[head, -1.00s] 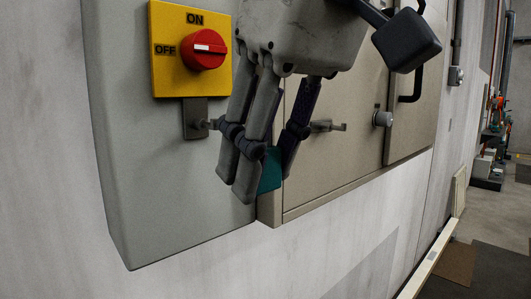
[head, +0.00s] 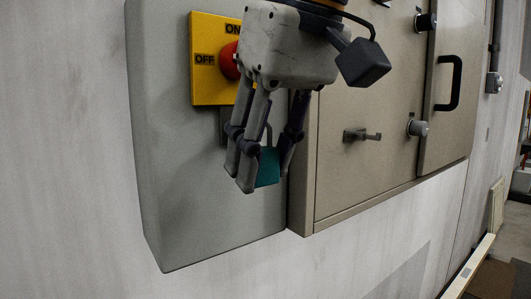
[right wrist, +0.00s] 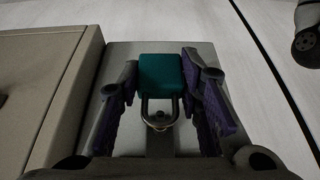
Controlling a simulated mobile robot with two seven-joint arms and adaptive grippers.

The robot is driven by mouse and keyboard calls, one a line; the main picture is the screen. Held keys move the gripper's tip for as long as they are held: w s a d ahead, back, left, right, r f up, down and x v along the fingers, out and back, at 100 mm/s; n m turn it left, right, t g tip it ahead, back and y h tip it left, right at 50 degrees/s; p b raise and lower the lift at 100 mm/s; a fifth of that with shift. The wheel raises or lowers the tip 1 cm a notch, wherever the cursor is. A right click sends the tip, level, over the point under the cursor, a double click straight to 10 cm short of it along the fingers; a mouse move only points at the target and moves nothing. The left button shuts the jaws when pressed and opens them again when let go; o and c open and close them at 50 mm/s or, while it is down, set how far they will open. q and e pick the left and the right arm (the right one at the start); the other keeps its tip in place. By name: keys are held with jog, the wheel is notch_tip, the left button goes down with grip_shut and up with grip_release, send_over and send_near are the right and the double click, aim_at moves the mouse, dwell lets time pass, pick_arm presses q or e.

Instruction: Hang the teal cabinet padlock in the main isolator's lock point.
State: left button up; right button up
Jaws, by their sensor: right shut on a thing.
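The teal padlock (head: 267,167) is between the fingers of my right gripper (head: 264,174), which is shut on it. In the right wrist view the padlock (right wrist: 161,73) sits body up between the fingertips (right wrist: 160,82), its steel shackle toward the camera. The main isolator has a yellow plate (head: 205,88) with a red handle (head: 229,66), on a grey box. The grey lock point plate (head: 224,126) below it is mostly hidden behind my fingers. A round metal part shows by the shackle; I cannot tell whether the shackle is around it.
A beige cabinet (head: 340,180) stands right beside the grey box (head: 180,190), with a protruding latch (head: 360,135), a round knob (head: 417,128) and a black handle (head: 449,83). The wall below is clear.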

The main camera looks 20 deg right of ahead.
dwell(0.5)
jog(key=shift+w+a, duration=0.35)
jog(key=shift+w, duration=0.55)
dwell(0.5)
jog(key=shift+s+d, duration=0.2)
jog(key=shift+s, duration=0.3)
jog(key=shift+w, duration=0.1)
dwell(0.9)
jog(key=shift+w+a, duration=0.15)
jog(key=shift+w, duration=0.15)
jog(key=shift+s, duration=0.1)
jog(key=shift+s+d, duration=0.2)
jog(key=shift+s, duration=0.25)
